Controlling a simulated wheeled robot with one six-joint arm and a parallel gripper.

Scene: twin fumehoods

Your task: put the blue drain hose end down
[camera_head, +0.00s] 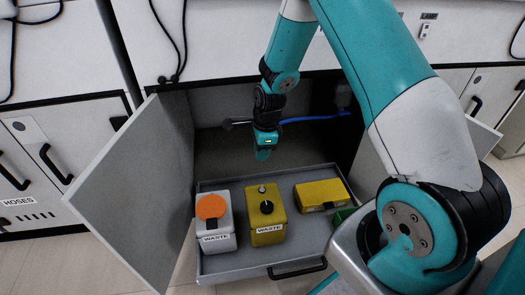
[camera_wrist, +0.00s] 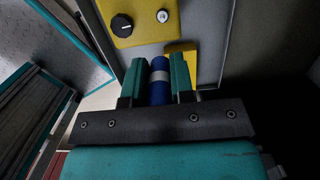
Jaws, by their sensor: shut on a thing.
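My gripper (camera_head: 264,154) points down inside the open cabinet, above and behind the back edge of the pull-out tray. In the wrist view its two teal fingers (camera_wrist: 159,82) are shut on the blue drain hose end (camera_wrist: 158,93), which has a pale band. In the head view the blue hose (camera_head: 316,118) runs right from near my wrist to the cabinet's back right. The held end itself is hidden there by the gripper.
An open cabinet door (camera_head: 135,190) stands left. The tray's front has bare room.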

